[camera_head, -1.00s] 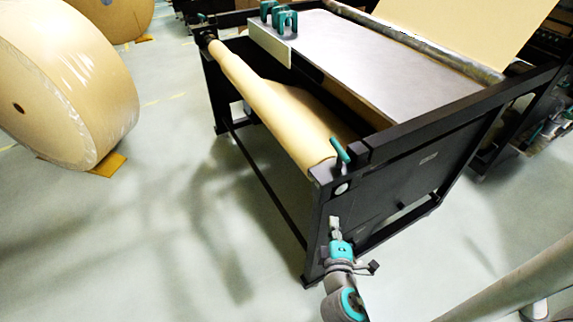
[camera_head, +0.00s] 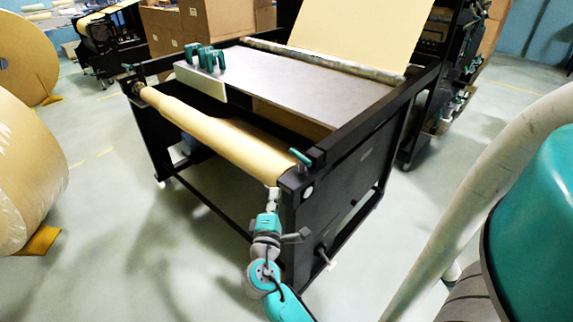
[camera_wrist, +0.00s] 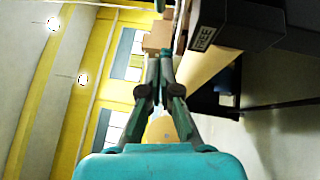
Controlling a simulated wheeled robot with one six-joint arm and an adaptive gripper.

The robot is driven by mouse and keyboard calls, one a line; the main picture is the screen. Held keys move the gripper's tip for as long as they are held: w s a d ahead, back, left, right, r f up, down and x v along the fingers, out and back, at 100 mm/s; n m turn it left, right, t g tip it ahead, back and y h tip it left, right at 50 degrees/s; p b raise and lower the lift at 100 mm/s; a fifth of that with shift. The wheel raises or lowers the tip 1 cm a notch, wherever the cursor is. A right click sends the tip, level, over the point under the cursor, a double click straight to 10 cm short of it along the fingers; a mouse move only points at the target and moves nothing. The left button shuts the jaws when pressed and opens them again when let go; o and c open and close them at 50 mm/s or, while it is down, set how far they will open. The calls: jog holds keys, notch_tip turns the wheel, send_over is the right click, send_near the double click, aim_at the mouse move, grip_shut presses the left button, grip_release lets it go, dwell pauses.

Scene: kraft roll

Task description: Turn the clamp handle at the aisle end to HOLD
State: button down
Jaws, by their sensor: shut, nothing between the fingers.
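The clamp handle (camera_head: 300,157) is a small teal lever on the near corner of the black stand, beside the near end of the kraft roll (camera_head: 235,140). It slants in the head view. My gripper (camera_head: 272,193) is shut and empty, below and left of the handle and apart from it, close to the stand's near post. A black block (camera_wrist: 235,25) there carries the label FREE (camera_wrist: 203,38). I cannot make out the handle clearly in that view, nor any HOLD label.
The black stand (camera_head: 335,195) carries a grey table top (camera_head: 290,85) with several teal clamps (camera_head: 205,57) at its far left corner. The floor (camera_head: 130,240) left of the stand is clear.

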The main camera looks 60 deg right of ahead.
jog(key=shift+d, duration=0.1)
send_near(291, 153)
jog(key=w, duration=0.1)
jog(key=w+d, duration=0.1)
jog(key=w, duration=0.1)
jog(key=shift+w+d, duration=0.1)
jog(key=shift+w, duration=0.1)
jog(key=d, duration=0.3)
jog(key=shift+s+d+r, duration=0.1)
jog(key=shift+s+r, duration=0.1)
jog(key=shift+s, duration=0.15)
jog(key=shift+s+d+r, duration=0.15)
jog(key=shift+s+d, duration=0.1)
jog(key=shift+d, duration=0.35)
